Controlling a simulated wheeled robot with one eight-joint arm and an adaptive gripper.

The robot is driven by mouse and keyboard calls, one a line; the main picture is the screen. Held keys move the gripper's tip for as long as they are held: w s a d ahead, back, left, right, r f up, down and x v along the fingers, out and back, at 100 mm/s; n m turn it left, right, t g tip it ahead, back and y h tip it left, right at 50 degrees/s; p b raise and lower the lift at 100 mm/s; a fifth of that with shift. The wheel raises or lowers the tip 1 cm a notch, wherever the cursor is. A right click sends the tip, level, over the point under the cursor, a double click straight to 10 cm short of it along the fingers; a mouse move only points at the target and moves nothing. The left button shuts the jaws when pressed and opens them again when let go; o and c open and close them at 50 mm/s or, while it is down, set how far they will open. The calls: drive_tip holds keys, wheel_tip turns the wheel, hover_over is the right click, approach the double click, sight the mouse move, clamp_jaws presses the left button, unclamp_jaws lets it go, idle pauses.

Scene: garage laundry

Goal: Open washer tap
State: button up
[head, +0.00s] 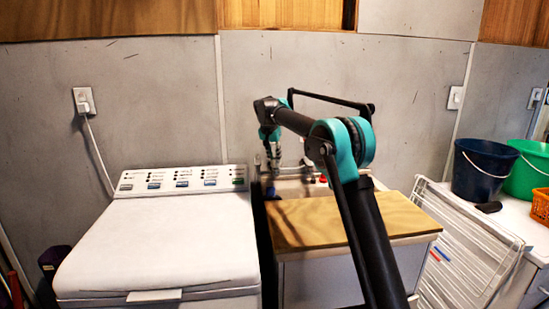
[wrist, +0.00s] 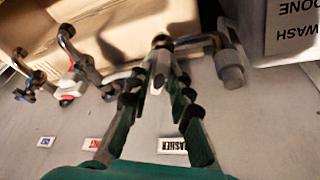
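The washer tap (wrist: 229,66) is in the upper middle of the wrist view, its grey spout right of my gripper (wrist: 162,68). A "WASHER" label (wrist: 172,145) on the wall shows between my fingers. My fingers slope in towards each other, and their tips are close together at a dark knobbed part of the tap (wrist: 161,42). The tips overlap this part, so I cannot tell whether they grip it or are only around it. In the head view my gripper (head: 270,150) points down at the wall behind the sink, and hides most of the washer tap.
Left in the wrist view are other taps (wrist: 68,84), with a red part, and blue and red labels. The head view shows a white washer (head: 160,245) left, a wooden board (head: 345,218) over the sink, a white drying rack (head: 465,250) and buckets (head: 482,170) right.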

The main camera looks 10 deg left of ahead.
drive_tip(key=shift+d, duration=0.1)
clamp_jaws()
drive_tip(key=shift+n+y, duration=0.4)
drive_tip(key=shift+n, duration=0.3)
drive_tip(key=shift+d+n+y, duration=0.15)
drive_tip(key=shift+n+y, duration=0.25)
drive_tip(key=shift+n, duration=0.7)
drive_tip(key=shift+d+n+y, duration=0.1)
drive_tip(key=shift+n+y, duration=0.3)
drive_tip(key=shift+n, duration=0.7)
drive_tip(key=o, duration=0.7)
unclamp_jaws()
drive_tip(key=shift+f, duration=0.1)
drive_tip(key=v, duration=1.2)
